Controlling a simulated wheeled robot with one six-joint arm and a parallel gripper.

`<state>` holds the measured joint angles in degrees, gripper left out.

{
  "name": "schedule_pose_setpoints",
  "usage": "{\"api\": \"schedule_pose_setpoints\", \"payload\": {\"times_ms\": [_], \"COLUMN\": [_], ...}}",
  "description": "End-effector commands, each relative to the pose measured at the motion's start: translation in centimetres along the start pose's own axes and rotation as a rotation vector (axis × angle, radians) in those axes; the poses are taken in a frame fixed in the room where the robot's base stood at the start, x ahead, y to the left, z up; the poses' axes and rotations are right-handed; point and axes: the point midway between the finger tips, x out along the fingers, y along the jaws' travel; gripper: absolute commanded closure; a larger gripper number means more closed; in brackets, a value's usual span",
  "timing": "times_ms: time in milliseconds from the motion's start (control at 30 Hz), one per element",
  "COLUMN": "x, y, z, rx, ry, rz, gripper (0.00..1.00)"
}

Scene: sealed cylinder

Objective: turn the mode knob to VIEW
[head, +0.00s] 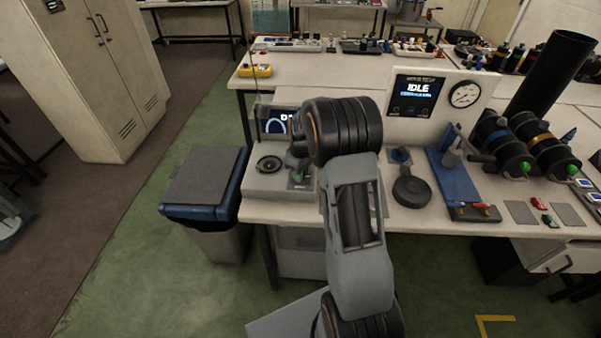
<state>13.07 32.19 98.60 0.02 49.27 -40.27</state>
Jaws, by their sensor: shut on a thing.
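My gripper (299,164) reaches down at the left end of the white bench, partly hidden behind my own dark arm joint. It is shut on what looks like the mode knob (298,176), a small part showing greenish on a square plate. The knob's pointer and markings are too small and too covered to read. A small lit screen (271,124) stands behind it, its text partly hidden by my arm. A round black dial (268,164) lies just left of the gripper, apart from it.
A black round-based device (411,190) and a blue stand (462,186) are on the bench right of my arm. A panel screen (415,96) reads IDLE, beside a gauge (465,94). A lidded blue-rimmed bin (205,185) stands left of the bench. Green floor is clear at front left.

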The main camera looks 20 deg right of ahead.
Motion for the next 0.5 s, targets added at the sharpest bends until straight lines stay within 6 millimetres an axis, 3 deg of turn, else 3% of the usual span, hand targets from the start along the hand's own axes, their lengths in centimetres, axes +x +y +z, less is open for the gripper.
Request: {"api": "schedule_pose_setpoints", "payload": {"times_ms": [433,467,500], "x": [-0.18,-0.18,-0.18], "y": [0.09,0.09,0.09], "z": [-0.14,-0.14,-0.13], "rx": [-0.01,-0.01,-0.01], "ry": [0.005,0.005,0.005], "rz": [0.004,0.004,0.004], "gripper": [0.92,0.68,0.64]}}
